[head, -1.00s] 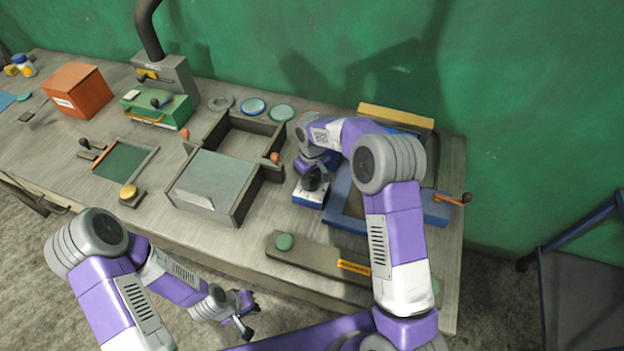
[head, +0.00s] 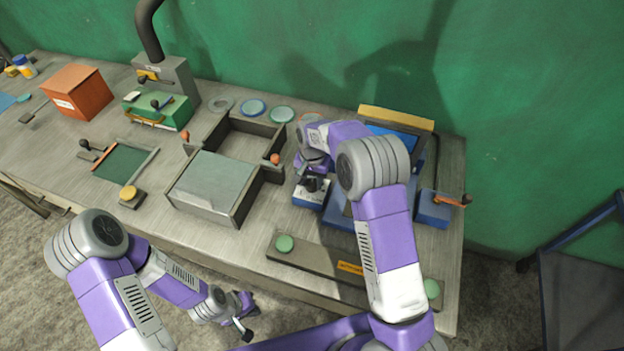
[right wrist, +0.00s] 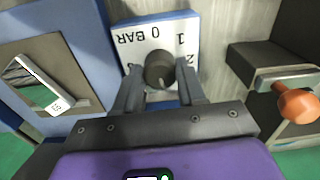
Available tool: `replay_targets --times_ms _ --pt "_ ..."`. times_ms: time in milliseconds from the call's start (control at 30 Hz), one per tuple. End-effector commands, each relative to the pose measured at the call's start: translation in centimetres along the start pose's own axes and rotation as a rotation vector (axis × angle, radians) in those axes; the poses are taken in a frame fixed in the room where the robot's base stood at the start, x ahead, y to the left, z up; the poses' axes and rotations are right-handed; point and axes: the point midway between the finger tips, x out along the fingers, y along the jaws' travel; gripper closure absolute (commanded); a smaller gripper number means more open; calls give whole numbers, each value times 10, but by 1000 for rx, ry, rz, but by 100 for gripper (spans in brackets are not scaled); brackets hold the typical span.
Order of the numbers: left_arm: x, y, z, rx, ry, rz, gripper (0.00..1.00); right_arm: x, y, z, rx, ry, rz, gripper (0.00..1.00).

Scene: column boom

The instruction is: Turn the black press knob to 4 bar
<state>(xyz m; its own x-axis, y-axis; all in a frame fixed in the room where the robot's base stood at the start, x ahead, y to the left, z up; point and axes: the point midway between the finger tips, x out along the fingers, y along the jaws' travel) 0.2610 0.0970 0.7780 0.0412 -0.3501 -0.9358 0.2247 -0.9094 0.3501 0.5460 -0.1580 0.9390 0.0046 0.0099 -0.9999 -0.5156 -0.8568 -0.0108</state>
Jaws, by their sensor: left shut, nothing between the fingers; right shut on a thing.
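The black press knob (right wrist: 158,70) stands on a white dial plate (right wrist: 150,36) marked 0 BAR, 1 and 2 in the right wrist view; the other marks are hidden. My right gripper (right wrist: 160,88) is shut on the knob, one finger on each side. Which mark the knob points to cannot be told. In the head view the dial block (head: 309,200) is blue with a white top, left of the blue press (head: 338,216), and my right gripper (head: 313,180) is over it. My left gripper (head: 246,326) is shut and empty, off the table's front edge.
A dark box frame with a grey plate (head: 212,179) and orange-knobbed levers (head: 275,158) stands left of the dial. A long bar with green buttons (head: 285,243) lies in front. A green machine (head: 158,108) and an orange box (head: 77,90) stand further left.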

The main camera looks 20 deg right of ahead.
Motion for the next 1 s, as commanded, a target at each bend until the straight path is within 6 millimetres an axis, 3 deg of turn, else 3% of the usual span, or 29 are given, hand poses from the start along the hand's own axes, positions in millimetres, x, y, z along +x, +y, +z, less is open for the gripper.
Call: replay_targets --times_ms 400,933,967,1000 --pt "-3 1 0 0 0 0 100 -2 -1 -2 186 9 -5 91" --pt "-3 1 0 0 0 0 100 -2 -1 -2 210 10 -5 91" --pt "-3 1 0 0 0 0 100 -2 -1 -2 210 10 -5 59" --pt "-3 1 0 0 0 0 100 -2 -1 -2 210 10 -5 53"
